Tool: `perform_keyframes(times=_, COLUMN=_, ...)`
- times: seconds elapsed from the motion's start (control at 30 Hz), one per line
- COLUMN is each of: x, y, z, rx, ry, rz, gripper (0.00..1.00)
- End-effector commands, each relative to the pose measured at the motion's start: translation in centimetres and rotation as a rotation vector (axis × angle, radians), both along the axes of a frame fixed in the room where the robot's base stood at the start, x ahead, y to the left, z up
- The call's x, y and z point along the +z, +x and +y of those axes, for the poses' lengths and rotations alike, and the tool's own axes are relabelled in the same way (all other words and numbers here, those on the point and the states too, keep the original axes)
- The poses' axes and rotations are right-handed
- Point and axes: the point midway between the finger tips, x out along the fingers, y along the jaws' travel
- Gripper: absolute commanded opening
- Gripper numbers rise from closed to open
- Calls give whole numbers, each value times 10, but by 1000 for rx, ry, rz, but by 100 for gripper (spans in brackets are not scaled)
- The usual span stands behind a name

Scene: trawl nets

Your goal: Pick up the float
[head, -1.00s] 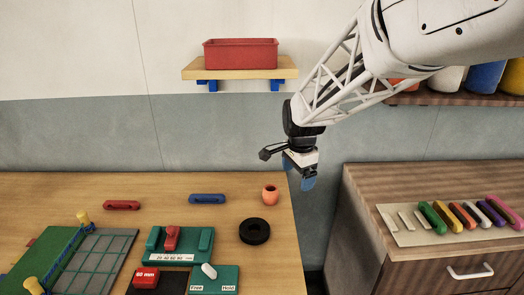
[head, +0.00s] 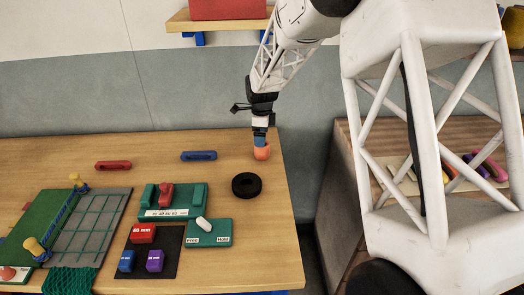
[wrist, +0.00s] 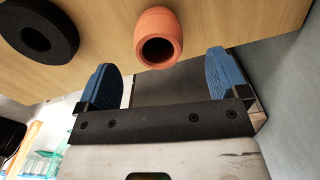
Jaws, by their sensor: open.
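The float is a small orange barrel shape with a hole in its end. It stands near the right back edge of the wooden table in the head view (head: 262,153). In the wrist view the float (wrist: 157,30) lies ahead of and between the two blue fingers. My gripper (wrist: 165,72) is open and empty, with the float not gripped. In the head view my gripper (head: 260,138) is right over the float and hides its upper part.
A black ring (head: 246,185) lies close in front of the float. Blue (head: 198,156) and red (head: 113,166) handles lie to the left. A green gauge block (head: 178,212) and a netting board (head: 90,228) stand nearer. A drawer cabinet stands right, past a gap.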

Motion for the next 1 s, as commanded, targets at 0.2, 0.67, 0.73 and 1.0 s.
perform_keyframes(times=0.2, x=1, y=0, z=0, rx=1, ry=0, rz=0, gripper=93)
perform_keyframes(times=0.67, x=-24, y=-1, z=-1, rx=2, ry=0, rz=0, gripper=93)
perform_keyframes(times=0.73, x=-25, y=-1, z=-1, rx=2, ry=0, rz=-1, gripper=93)
perform_keyframes(times=1.0, x=-26, y=-1, z=-1, rx=2, ry=0, rz=-1, gripper=93)
